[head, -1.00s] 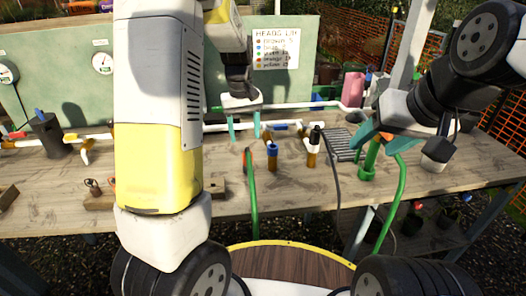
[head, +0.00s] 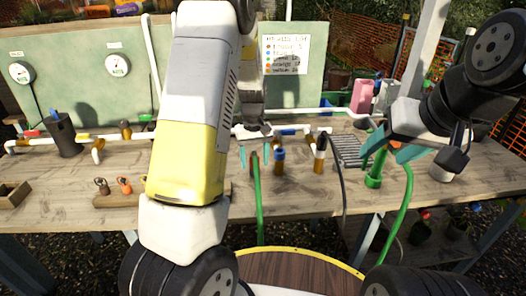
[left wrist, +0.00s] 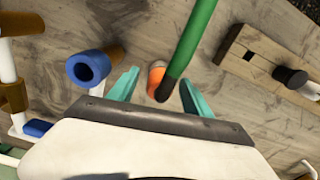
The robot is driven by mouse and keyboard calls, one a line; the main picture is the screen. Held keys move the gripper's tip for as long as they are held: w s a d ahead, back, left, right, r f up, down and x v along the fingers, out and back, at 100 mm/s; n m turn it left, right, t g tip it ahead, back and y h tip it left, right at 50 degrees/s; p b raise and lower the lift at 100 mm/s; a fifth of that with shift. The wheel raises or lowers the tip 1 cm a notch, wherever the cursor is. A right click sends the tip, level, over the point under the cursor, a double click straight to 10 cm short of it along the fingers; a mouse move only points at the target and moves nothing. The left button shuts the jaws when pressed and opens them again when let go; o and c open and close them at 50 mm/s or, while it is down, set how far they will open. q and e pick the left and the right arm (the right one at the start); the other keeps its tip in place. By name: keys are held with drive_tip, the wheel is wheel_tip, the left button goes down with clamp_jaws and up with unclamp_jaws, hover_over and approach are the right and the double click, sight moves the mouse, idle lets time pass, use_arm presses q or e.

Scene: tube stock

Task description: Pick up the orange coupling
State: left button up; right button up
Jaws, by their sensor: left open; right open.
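An orange coupling (left wrist: 157,80) lies between my left gripper's fingers in the left wrist view, partly hidden by the dark end of a green hose (left wrist: 189,42). In the head view the coupling (head: 254,160) is a small reddish shape at the hose's upper end. My left gripper (head: 256,149) is open around it, with a gap on each side; it also shows in the left wrist view (left wrist: 159,81). I cannot tell whether hose and coupling are joined. My right gripper (head: 393,147) is open near a green upright fitting (head: 374,170) at the right.
A brown fitting with a blue collar (head: 279,160) stands close beside the left gripper. A brown and white fitting (head: 319,154) stands further right. A wooden block (head: 119,200) at the left holds another orange piece (head: 125,186). White pipes (head: 297,114) run behind.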

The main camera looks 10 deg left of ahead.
sight(254, 150)
use_arm(q)
clamp_jaws()
drive_tip(key=shift+r, duration=0.15)
drive_tip(key=shift+r, duration=0.55)
wheel_tip(254, 150, up, 2)
drive_tip(key=shift+r, duration=0.25)
drive_tip(key=s+r, duration=0.1)
drive_tip(key=s, duration=1.5)
drive_tip(key=shift+d, duration=0.2)
drive_tip(key=shift+r, duration=0.2)
drive_tip(key=shift+r, duration=2.4)
